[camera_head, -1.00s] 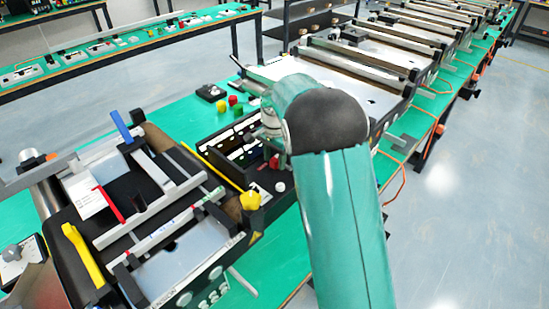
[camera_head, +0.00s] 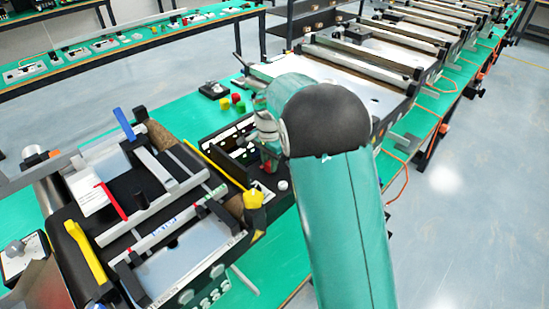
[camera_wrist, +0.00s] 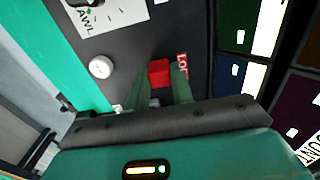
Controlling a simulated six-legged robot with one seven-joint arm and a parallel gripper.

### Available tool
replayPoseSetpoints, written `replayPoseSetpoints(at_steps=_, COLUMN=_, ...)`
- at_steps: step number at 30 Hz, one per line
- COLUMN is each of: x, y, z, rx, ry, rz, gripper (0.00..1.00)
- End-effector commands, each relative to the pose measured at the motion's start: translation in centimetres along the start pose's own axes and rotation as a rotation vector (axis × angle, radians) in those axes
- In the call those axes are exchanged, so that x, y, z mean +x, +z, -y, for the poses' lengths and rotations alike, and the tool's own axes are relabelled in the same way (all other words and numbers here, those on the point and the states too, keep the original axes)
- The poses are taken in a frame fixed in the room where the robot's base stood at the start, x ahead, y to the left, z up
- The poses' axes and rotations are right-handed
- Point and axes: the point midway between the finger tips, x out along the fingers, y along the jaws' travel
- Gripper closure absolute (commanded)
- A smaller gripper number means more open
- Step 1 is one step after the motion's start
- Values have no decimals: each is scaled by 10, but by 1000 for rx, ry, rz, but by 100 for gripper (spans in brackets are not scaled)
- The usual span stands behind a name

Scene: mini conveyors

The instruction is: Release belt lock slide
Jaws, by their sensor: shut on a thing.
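A small red block (camera_wrist: 159,73), which looks like the belt lock slide, stands on a dark panel (camera_wrist: 120,45) beside red lettering that reads roughly "LOT". My gripper (camera_wrist: 161,84) is shut on the red block, with one green finger on each side of it. In the head view, my gripper (camera_head: 265,150) is over the black control panel (camera_head: 225,140), partly hidden by my arm. The red block's lower part is hidden.
A round white knob (camera_wrist: 101,67) is left of the fingers. Red and green buttons (camera_head: 238,105) stand behind the panel. More conveyors (camera_head: 345,75) run back right.

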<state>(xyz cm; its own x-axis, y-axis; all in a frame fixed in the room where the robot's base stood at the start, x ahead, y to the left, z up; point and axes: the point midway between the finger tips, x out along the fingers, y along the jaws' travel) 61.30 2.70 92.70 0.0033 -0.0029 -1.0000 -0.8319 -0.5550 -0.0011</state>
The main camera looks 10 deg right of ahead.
Motion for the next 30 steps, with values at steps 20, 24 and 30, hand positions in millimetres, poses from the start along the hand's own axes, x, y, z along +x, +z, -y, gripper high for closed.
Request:
replayPoseSetpoints(at_steps=20, x=-4, y=2, z=1, rx=-1, ry=1, rz=5, gripper=55)
replayPoseSetpoints(at_steps=24, x=-22, y=2, z=2, rx=-1, ry=-2, rz=4, gripper=55)
replayPoseSetpoints(at_steps=30, x=-64, y=2, z=1, rx=-1, ry=-1, rz=5, gripper=55)
